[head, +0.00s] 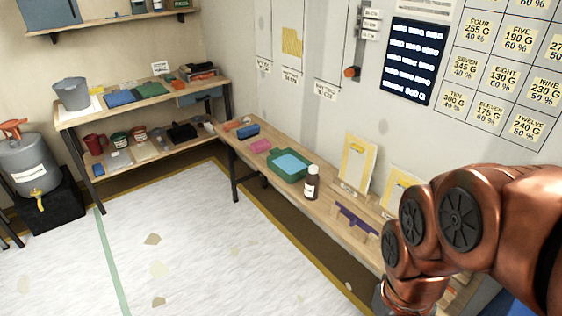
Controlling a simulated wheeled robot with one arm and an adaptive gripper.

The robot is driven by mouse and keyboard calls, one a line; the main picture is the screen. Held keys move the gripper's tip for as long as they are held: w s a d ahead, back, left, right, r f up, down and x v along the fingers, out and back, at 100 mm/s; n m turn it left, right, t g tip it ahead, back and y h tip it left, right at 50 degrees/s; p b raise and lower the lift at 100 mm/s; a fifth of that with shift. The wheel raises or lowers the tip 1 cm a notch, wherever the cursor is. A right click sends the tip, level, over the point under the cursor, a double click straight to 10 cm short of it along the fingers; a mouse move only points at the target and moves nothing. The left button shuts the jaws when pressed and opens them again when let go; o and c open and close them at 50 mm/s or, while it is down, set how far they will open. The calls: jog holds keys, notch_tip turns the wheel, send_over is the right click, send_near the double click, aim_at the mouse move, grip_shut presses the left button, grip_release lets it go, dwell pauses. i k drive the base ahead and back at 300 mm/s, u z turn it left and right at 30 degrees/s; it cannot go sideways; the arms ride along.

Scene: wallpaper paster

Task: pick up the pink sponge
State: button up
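A small pink block, which looks like the pink sponge (261,146), lies on the long wooden bench toward its far end in the head view. It sits between a blue block (248,132) and a green tray (287,178) with a light blue piece in it. My copper-coloured arm fills the lower right, well apart from the sponge. My gripper's fingers do not show in the frame. Nothing visible touches the sponge from above.
A dark bottle with a white cap (312,183) stands beside the tray. A purple piece (356,219) and leaning yellow-edged boards (356,163) are nearer. A shelf table (140,105) stands at the back left. The pale floor (190,250) before the bench is clear.

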aim_at(263, 145)
jog(key=u, duration=0.25)
jog(key=i, duration=1.85)
jog(key=u, duration=0.7)
jog(key=i, duration=1.15)
jog(key=u, duration=0.25)
